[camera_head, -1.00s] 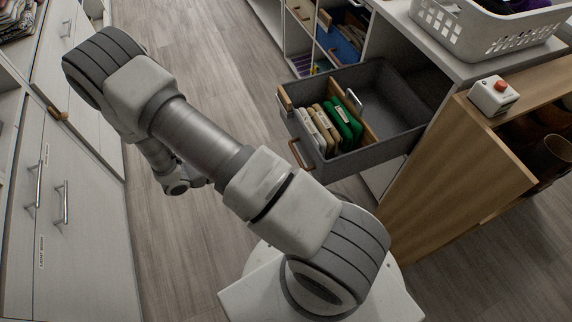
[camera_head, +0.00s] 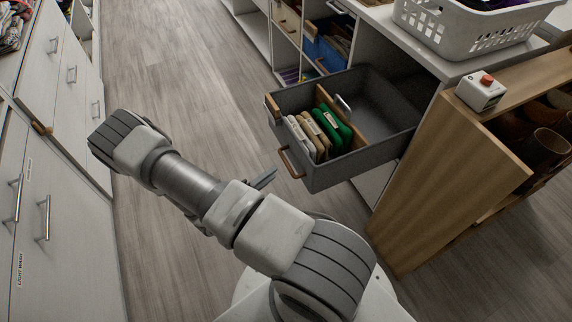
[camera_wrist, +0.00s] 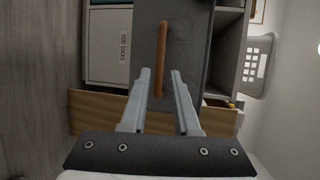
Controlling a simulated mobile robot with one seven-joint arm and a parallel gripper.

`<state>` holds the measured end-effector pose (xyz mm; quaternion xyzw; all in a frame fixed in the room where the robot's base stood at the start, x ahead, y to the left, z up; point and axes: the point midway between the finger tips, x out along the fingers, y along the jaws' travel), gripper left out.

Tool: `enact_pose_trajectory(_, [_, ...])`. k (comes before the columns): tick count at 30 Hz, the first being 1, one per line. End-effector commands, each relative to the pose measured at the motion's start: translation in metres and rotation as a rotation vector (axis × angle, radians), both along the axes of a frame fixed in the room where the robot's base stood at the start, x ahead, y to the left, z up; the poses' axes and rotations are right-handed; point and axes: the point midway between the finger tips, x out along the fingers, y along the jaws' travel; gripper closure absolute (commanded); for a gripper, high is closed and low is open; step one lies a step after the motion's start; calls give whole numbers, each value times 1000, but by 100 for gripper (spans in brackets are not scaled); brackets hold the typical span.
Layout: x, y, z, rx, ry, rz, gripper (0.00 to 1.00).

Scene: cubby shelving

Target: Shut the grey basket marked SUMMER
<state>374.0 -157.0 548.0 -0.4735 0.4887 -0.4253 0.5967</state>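The grey basket (camera_head: 352,172) is pulled out of the cubby shelving like an open drawer. It holds green, tan and pale folded items behind a wooden divider. Its brown bar handle (camera_head: 291,164) is on the near left face, and the handle also shows in the wrist view (camera_wrist: 162,50). No SUMMER marking is readable. My gripper (camera_wrist: 160,73) is open and empty, with its fingers on either side of the handle's lower end in the wrist view. In the head view, a fingertip (camera_head: 264,179) shows left of the handle, apart from it; the rest is hidden behind my arm.
A wooden shelf unit (camera_head: 440,190) stands right of the basket, with a small white box with a red button (camera_head: 482,91) on top. A white laundry basket (camera_head: 470,30) sits on the counter. White cabinets (camera_head: 60,190) line the left. The floor between is clear.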

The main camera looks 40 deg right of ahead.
Motion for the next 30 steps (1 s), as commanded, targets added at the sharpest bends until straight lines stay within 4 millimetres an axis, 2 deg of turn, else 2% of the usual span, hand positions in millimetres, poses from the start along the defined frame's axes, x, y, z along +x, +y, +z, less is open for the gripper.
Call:
enact_pose_trajectory(3, [3,-27,-7,-2,0,-5,70])
enact_pose_trajectory(10, [10,-64,-13,-1,-2,-3,70])
enact_pose_trajectory(15, [13,-77,-15,0,-2,-1,70])
enact_pose_trajectory(24, [13,-79,-15,0,-1,0,70])
enact_pose_trajectory(25, [13,-79,-15,0,-1,0,72])
enact_pose_trajectory(30, [13,-79,-14,0,-1,0,100])
